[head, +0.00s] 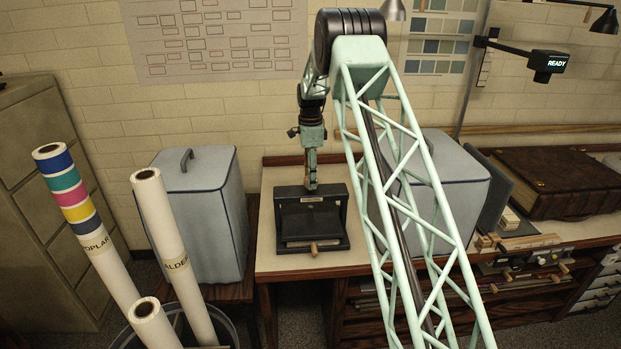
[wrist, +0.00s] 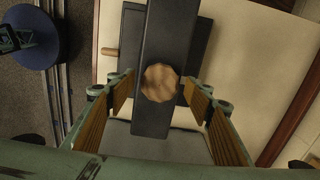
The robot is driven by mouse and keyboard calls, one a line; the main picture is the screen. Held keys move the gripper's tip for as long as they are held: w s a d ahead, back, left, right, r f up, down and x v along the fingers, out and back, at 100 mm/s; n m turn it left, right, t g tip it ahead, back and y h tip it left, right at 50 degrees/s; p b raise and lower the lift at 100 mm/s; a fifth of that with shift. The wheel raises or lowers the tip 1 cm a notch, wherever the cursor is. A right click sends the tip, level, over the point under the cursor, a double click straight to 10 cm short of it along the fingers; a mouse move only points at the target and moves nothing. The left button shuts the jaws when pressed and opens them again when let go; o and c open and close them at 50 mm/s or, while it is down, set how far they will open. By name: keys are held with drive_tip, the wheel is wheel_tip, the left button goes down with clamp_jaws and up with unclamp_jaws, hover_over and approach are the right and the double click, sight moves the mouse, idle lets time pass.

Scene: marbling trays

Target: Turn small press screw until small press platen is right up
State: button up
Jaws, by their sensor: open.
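The small press (head: 290,222) is a dark unit near the left end of the bench, with a small label on its front. In the wrist view its dark crossbeam (wrist: 170,40) runs down the middle. The round wooden screw knob (wrist: 160,83) sits on that beam. My gripper (wrist: 160,92) is open over the beam, one finger on each side of the knob, with visible gaps. In the head view my gripper (head: 312,184) points down at the press top and hides the knob. I cannot tell the platen's height.
A wooden handle (head: 314,248) sticks out at the press front. A grey covered box (head: 200,200) stands left of the bench, and another (head: 450,190) stands to the right behind my arm. Tall paper rolls (head: 175,250) stand at front left. Bare bench top (head: 283,178) shows beside the press.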

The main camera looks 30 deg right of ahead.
drive_tip(key=shift+c, duration=0.4)
drive_tip(key=c, duration=0.8)
drive_tip(key=shift+n, duration=0.6)
